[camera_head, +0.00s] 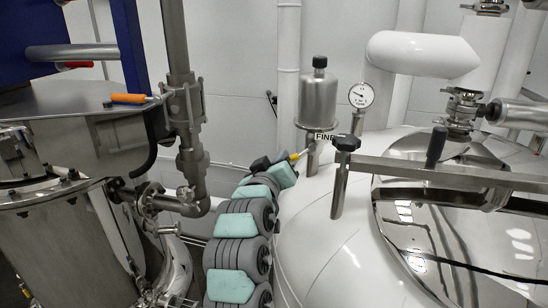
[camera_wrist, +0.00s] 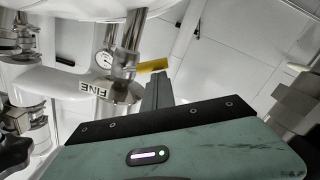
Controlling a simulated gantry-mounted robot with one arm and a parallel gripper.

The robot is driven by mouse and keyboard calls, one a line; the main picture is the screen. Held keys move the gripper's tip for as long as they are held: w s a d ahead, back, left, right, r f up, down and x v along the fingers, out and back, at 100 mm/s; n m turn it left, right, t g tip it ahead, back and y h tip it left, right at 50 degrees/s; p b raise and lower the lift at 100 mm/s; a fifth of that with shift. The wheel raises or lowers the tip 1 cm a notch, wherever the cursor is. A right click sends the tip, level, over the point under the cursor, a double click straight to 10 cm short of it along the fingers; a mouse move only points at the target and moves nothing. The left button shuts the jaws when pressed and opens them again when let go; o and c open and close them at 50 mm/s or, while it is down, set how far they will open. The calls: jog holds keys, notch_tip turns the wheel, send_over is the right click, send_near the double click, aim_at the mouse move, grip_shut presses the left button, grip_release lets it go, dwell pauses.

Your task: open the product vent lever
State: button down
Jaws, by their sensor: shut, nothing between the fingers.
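A small lever with a yellow handle (camera_head: 300,154) sits at the foot of a steel canister (camera_head: 318,98) with a black knob, beside the FINE label on the white tank. The yellow handle (camera_wrist: 152,66) also shows in the wrist view, just beyond the finger tips. My gripper (camera_head: 290,162) is at the left side of this fitting, close to the handle. In the wrist view my gripper (camera_wrist: 155,80) has its dark fingers together with nothing held. I cannot tell whether they touch the handle. The lever's pivot is largely hidden.
A pressure gauge (camera_head: 361,95) stands right of the canister. A clamp post with a black knob (camera_head: 347,143) and a steel bar rises from the tank at right. A steel tank with an orange-handled lever (camera_head: 128,98) and vertical piping (camera_head: 187,120) stand left of my arm.

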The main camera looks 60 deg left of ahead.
jog(key=f+n, duration=0.1)
jog(key=n, duration=0.2)
jog(key=w+d+f+n+p, duration=0.1)
jog(key=f+n, duration=0.1)
jog(key=w+d+f+n+p, duration=0.1)
jog(key=n, duration=0.2)
jog(key=shift+w+f+n, duration=0.15)
jog(key=shift+n, duration=0.15)
jog(key=shift+w+d+f+n+t+p, duration=0.2)
jog(key=shift+w+d+n+p, duration=0.15)
jog(key=shift+n, duration=0.4)
jog(key=shift+w+d+f+n+t+p, duration=0.1)
jog(key=shift+w+d+f+n+p, duration=0.15)
jog(key=shift+n+p, duration=0.35)
jog(key=shift+n, duration=0.25)
jog(key=s+d+p, duration=0.5)
jog(key=s+p, duration=0.1)
jog(key=s, duration=0.4)
jog(key=shift+s, duration=0.3)
